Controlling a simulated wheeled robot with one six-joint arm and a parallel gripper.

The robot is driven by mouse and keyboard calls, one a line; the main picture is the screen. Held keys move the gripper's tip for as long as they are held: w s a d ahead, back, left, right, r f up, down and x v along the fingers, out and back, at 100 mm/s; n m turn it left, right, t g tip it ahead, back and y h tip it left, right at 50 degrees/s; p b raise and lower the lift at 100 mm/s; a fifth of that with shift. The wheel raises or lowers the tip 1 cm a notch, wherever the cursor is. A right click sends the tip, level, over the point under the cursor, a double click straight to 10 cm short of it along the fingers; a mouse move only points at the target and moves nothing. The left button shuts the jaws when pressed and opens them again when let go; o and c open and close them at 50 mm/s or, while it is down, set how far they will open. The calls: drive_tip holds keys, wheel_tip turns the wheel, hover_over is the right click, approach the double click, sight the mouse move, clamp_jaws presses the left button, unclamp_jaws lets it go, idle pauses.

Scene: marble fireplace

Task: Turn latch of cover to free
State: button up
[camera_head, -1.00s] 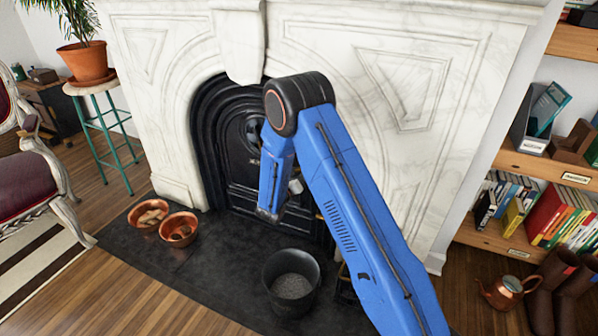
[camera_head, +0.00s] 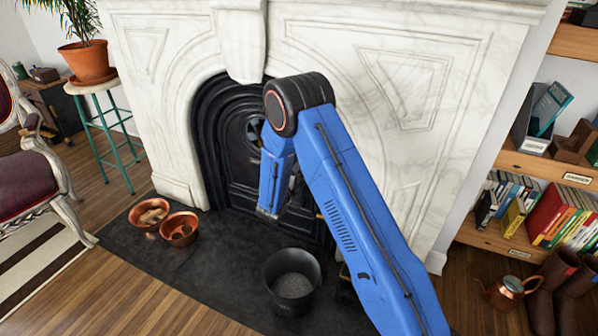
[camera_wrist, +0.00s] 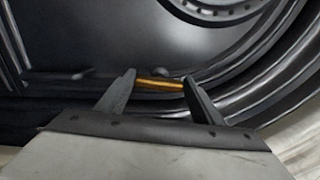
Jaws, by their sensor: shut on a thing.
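The black fireplace cover (camera_head: 238,175) stands in the arch of the marble fireplace, and its dark surface fills the back of the wrist view (camera_wrist: 120,40). A small brass-coloured latch (camera_wrist: 160,84) lies roughly level across the gap between the fingers in the wrist view. My gripper (camera_wrist: 159,86) is shut on the latch, one finger at each end of it. In the head view my blue arm hides the gripper, the latch and the right part of the cover.
A black bucket of grey ash (camera_head: 293,283) stands on the dark hearth (camera_head: 215,270) below my arm. Two copper bowls (camera_head: 180,229) sit at the hearth's left. A copper kettle (camera_head: 507,290) and boots are on the floor at right.

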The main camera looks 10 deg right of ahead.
drive_tip(key=shift+d+n, duration=0.1)
drive_tip(key=shift+n, duration=0.5)
drive_tip(key=o, duration=1.2)
drive_tip(key=shift+d+r, duration=0.1)
drive_tip(key=v, duration=1.7)
drive_tip(key=shift+s+a, duration=0.2)
